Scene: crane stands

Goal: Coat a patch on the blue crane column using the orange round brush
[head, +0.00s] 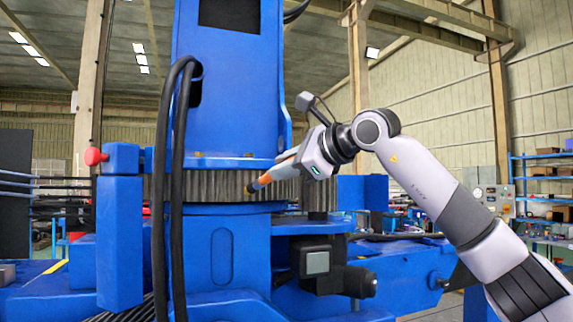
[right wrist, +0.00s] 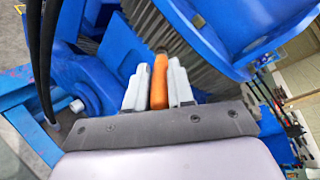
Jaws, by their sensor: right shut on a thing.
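The blue crane column (head: 232,115) stands upright in the middle of the head view, with a dark toothed gear ring (head: 215,187) around it. My right gripper (head: 278,172) comes in from the right and is shut on the orange round brush (head: 261,182). The brush tip points left and down in front of the gear ring; I cannot tell whether it touches. In the right wrist view the orange brush handle (right wrist: 159,80) sits between the two pale fingers, with the ring and blue parts beyond. My left gripper is not in view. No coated patch can be made out.
Black hoses (head: 170,190) hang down the column's left side. A blue post (head: 120,240) with a red knob (head: 94,156) stands at the left. A dark motor (head: 335,275) juts out below the ring. Open air lies right of the column, around my arm.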

